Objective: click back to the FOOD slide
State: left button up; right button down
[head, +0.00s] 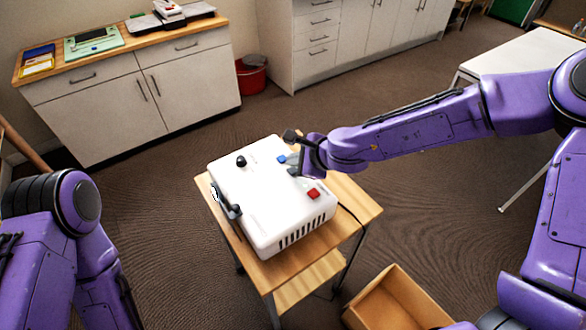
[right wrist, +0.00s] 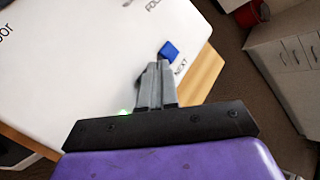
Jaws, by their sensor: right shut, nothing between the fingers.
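A white projector-like box (head: 262,210) sits on a small wooden table. Its top carries a blue button (head: 281,158), a red button (head: 313,193) and a black knob (head: 241,161). In the right wrist view, the blue button (right wrist: 169,51) has the label NEXT beside it. My right gripper (head: 292,162) is over the box's top, close to the blue button; its fingers (right wrist: 156,68) are shut and empty, their tips just short of that button in the picture. I cannot tell whether they touch the top. The red button's label is unreadable. My left gripper is out of view.
The small table (head: 355,205) has a cable at its right side. An open cardboard box (head: 400,292) stands on the floor at lower right. Cabinets (head: 120,105) and a red bin (head: 252,78) are behind. A white table (head: 530,55) is at right.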

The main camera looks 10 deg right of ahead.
aim_at(295, 172)
jog(key=shift+f, duration=0.1)
dwell(0.4)
jog(key=shift+f, duration=0.35)
jog(key=shift+f+b, duration=0.4)
jog(key=shift+b, duration=0.15)
dwell(0.4)
jog(key=shift+r+p, duration=0.85)
jog(key=shift+p, duration=0.1)
notch_tip(295, 172, up, 5)
jog(key=p, duration=0.5)
jog(key=shift+r, duration=0.1)
dwell(0.6)
